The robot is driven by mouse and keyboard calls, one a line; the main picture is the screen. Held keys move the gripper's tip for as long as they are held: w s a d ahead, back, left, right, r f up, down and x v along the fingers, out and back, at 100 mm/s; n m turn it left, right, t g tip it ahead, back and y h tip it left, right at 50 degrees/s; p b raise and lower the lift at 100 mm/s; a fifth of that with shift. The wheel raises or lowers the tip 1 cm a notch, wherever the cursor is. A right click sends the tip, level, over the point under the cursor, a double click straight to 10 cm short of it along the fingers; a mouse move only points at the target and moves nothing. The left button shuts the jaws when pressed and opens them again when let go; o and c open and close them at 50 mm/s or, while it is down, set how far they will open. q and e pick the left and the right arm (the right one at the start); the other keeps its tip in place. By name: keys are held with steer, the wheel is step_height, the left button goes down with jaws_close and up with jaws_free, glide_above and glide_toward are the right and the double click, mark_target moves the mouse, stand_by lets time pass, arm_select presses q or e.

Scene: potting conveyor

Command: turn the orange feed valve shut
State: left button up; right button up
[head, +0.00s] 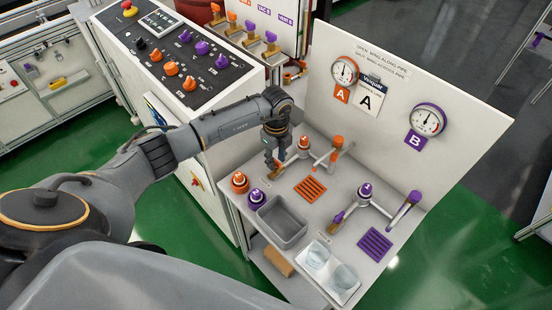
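The orange feed valve (303,143) stands on a pipe at the back of the white bench, with an orange-topped post (337,142) to its right. Its wing is too small for me to tell which way it points. My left gripper (271,163) reaches down just left of the valve, apart from its orange knob in the picture. Its fingertips are close to a small orange-brown piece (279,174) at the pipe's left end; I cannot tell whether they touch it. The finger gap is too small to judge. My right gripper is not in view.
A purple valve (365,189) stands farther right. Orange (240,182) and purple (256,198) knobbed items, a grey bin (271,231) and a tray with glass cups (345,294) are in front. A back panel (450,110) with gauges and a control console (105,20) bound the bench.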

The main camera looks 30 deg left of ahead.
mark_target(276, 161)
arm_select(q)
step_height(276, 161, up, 11)
steer(key=shift+r, duration=0.2)
stand_by(0.5)
